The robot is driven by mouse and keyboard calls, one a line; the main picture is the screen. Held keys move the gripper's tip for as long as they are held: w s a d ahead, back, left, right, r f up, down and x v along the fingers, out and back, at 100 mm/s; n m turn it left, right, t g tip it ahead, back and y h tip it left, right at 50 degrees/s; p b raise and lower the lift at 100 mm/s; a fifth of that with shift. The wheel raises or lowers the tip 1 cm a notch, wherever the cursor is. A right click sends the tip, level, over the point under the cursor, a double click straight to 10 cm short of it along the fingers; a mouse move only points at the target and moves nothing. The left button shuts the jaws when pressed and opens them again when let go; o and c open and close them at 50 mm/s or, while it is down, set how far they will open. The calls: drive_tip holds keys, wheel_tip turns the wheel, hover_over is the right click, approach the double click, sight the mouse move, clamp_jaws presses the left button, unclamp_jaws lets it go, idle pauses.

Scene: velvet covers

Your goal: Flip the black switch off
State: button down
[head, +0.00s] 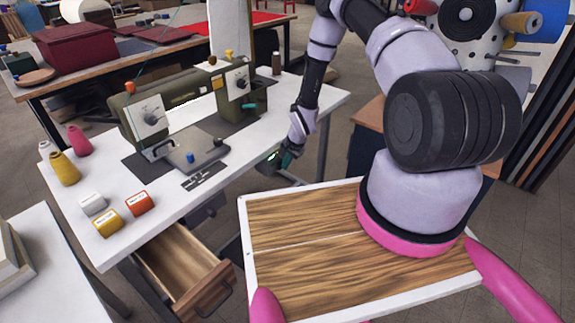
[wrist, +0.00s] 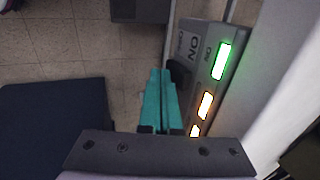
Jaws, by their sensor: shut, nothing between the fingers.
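In the wrist view, a grey switch panel (wrist: 217,45) with "ON" lettering runs along the right. The black switch (wrist: 179,74) sits on its left side, and its lower part is hidden by my fingers. My gripper (wrist: 161,73) has its teal fingers shut together with nothing between them. The fingertips are right beside the switch; I cannot tell whether they touch it. In the head view my gripper (head: 287,158) is low at the right front edge of the sewing table, by a small green light (head: 272,156). The switch itself is hidden there.
The white sewing table (head: 100,195) bears an olive sewing machine (head: 180,95), thread spools and small boxes. An open wooden drawer (head: 185,265) hangs below its front. The panel shows lit green (wrist: 221,61) and orange (wrist: 205,105) lamps. Open tiled floor lies left of the panel.

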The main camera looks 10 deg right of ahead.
drive_tip(key=shift+w+a+f, duration=0.15)
idle(0.4)
drive_tip(key=shift+r, duration=0.8)
